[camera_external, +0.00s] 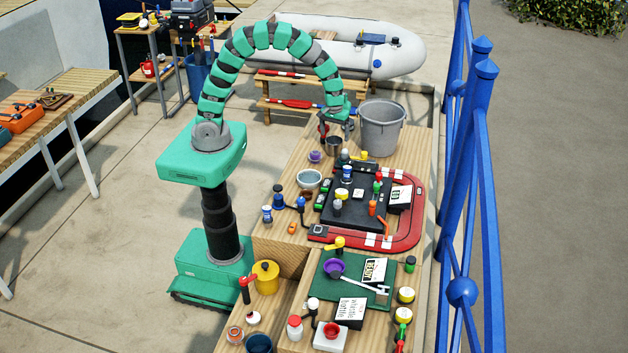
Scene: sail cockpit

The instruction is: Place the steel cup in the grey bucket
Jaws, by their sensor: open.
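The steel cup (333,145) is a small grey metal cup standing on the wooden table, just left of the bucket. The grey bucket (382,130) stands upright at the far right corner of the table, its mouth open upward. My gripper (336,128) hangs from the arched green arm, pointing down just above the cup. Its jaws are open, one finger to each side near the cup's rim. Whether they touch the cup is too small to tell. The inside bottom of the bucket is hidden.
A small purple item (315,156) and a grey bowl (309,179) sit near the cup. A blue railing (472,180) runs along the right. An inflatable boat (350,48) lies behind.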

